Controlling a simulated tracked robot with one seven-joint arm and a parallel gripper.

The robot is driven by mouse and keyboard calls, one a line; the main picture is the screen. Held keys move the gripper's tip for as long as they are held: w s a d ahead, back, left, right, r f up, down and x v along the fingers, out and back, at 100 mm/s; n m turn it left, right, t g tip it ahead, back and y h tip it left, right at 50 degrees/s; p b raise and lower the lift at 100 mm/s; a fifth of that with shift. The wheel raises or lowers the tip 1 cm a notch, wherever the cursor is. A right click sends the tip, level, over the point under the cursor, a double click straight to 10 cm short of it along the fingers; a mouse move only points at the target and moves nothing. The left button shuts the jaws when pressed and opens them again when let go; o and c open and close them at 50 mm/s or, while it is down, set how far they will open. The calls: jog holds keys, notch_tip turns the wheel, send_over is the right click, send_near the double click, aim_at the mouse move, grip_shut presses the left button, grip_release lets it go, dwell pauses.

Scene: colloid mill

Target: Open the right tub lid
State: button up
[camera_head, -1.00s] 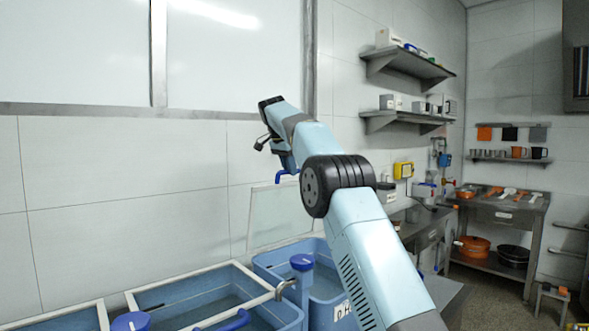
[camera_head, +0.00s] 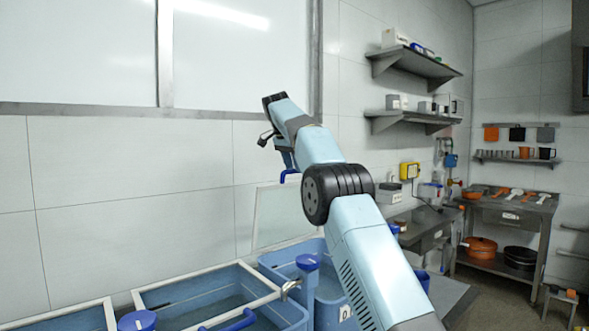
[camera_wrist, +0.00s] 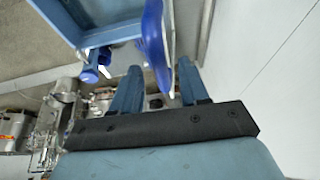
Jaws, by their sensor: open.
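The right tub (camera_head: 274,259) is a blue tub at the lower middle of the head view, partly hidden by my arm. Its lid (camera_head: 285,215), a pale see-through panel in a light frame, stands raised and steep behind the tub near the wall. My gripper (camera_wrist: 157,82) is open, its two blue fingers pointing up in the wrist view. A blue handle (camera_wrist: 153,45) passes between or just beyond the fingertips; I cannot tell if they touch. In the head view a blue handle (camera_head: 290,173) shows under my arm's end, above the lid; the fingers are not clear there.
Another blue tub with a white-framed lid (camera_head: 207,285) lies to the left. A blue-capped post (camera_head: 307,262) stands between the tubs. The tiled wall (camera_head: 130,170) is close behind. Shelves (camera_head: 415,62) and a steel bench (camera_head: 510,200) are at the right.

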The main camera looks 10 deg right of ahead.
jog(key=shift+s+a+r, duration=0.15)
jog(key=shift+a+r, duration=0.05)
jog(key=shift+r, duration=0.15)
jog(key=shift+s+a+r, duration=0.1)
jog(key=shift+s+a, duration=0.25)
jog(key=shift+a, duration=0.05)
jog(key=s+a, duration=0.7)
jog(key=a, duration=0.1)
jog(key=shift+s, duration=0.15)
jog(key=s+d+r+n+y, duration=0.1)
jog(key=s+d+n, duration=0.2)
jog(key=s+d, duration=0.65)
jog(key=s+d+n+y, duration=0.1)
jog(key=s+d+n, duration=0.2)
jog(key=s+d, duration=0.7)
jog(key=s+f+n+t, duration=0.1)
jog(key=s+f, duration=0.5)
jog(key=s, duration=0.3)
jog(key=s+d+f+n, duration=0.1)
jog(key=s+f+n, duration=0.1)
jog(key=s+f, duration=0.4)
jog(key=s+d+f+n+t+y, duration=0.1)
jog(key=s+f, duration=0.5)
jog(key=s, duration=0.8)
jog(key=shift+s+d+f+n+t, duration=0.15)
jog(key=shift+d+f+n+t, duration=0.15)
jog(key=shift+n, duration=0.3)
